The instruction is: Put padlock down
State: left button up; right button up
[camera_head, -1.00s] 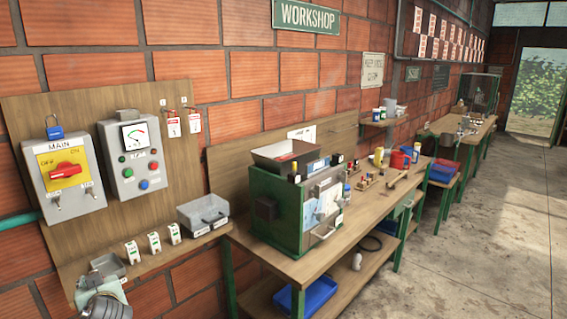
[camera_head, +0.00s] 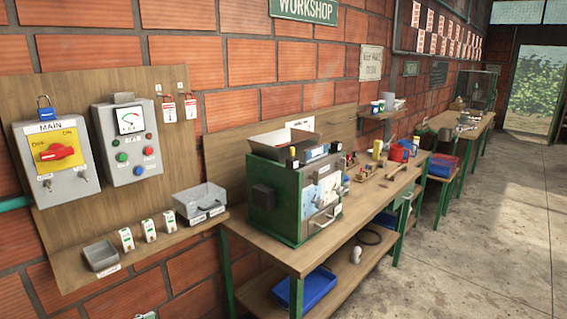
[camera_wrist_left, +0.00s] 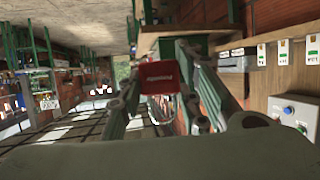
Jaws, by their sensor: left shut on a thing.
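A small red block with white lettering, which looks like the padlock (camera_wrist_left: 163,79), is between the fingers of my left gripper (camera_wrist_left: 158,92) in the left wrist view. The gripper is shut on it. The padlock's shackle is not clearly seen. In the head view the held padlock does not show. A blue padlock (camera_head: 45,108) sits on top of the grey MAIN switch box (camera_head: 58,160). My right gripper is in neither view.
A wooden wall shelf (camera_head: 165,252) carries a small grey open tray (camera_head: 101,256), several white labelled blocks and a clear box (camera_head: 200,203). Red tags (camera_head: 169,111) hang on the board. A workbench (camera_head: 285,258) with a green machine (camera_head: 293,200) stands right of it.

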pick_arm(q)
jog(key=s+d+r+m+g+h+b, duration=0.1)
jog(key=s+d+r+m+g+h, duration=0.2)
jog(key=s+d, duration=0.5)
jog(key=shift+s+d+r+m+g+h+b, duration=0.2)
jog(key=shift+s+d+m+g+h+b, duration=0.25)
jog(key=shift+s+m+h, duration=0.45)
jog(key=shift+w, duration=0.1)
jog(key=d+r+m+g+h, duration=0.1)
jog(key=d+r+m+g, duration=0.25)
jog(key=d, duration=0.25)
jog(key=d+r+m+g+h, duration=0.1)
jog(key=d+r+m+g, duration=0.2)
jog(key=d+m+g, duration=0.3)
jog(key=w+d+f+m+g+y, duration=0.1)
jog(key=w+d+f+m+g, duration=0.2)
jog(key=w+d+f+g, duration=0.1)
jog(key=shift+d+f, duration=0.2)
jog(key=shift+d, duration=0.25)
